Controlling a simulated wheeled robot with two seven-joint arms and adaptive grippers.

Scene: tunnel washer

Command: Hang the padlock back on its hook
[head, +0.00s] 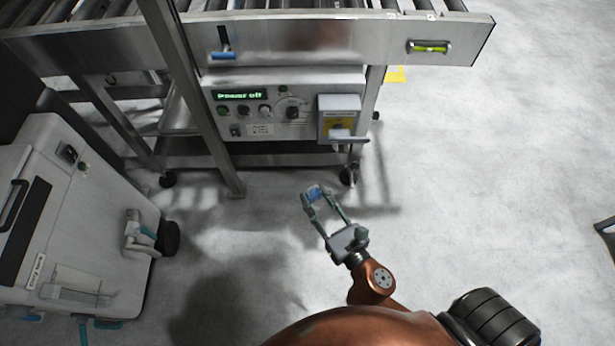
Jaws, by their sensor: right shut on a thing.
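My right gripper (314,195) reaches up from the bottom of the head view, over the open floor in front of the machine. Its fingers are closed on a small blue thing (317,191), which looks like the padlock. The fingers cover part of it, and its shackle cannot be made out. It is held clear of the machine, below and left of the grey switch box with a yellow plate (326,123). My left gripper is not in view.
A control panel (255,128) with a green display reading "power off" sits under the roller conveyor (330,38). A slanted metal post (190,85) stands left of the panel. A pale grey cabinet (95,215) stands at left.

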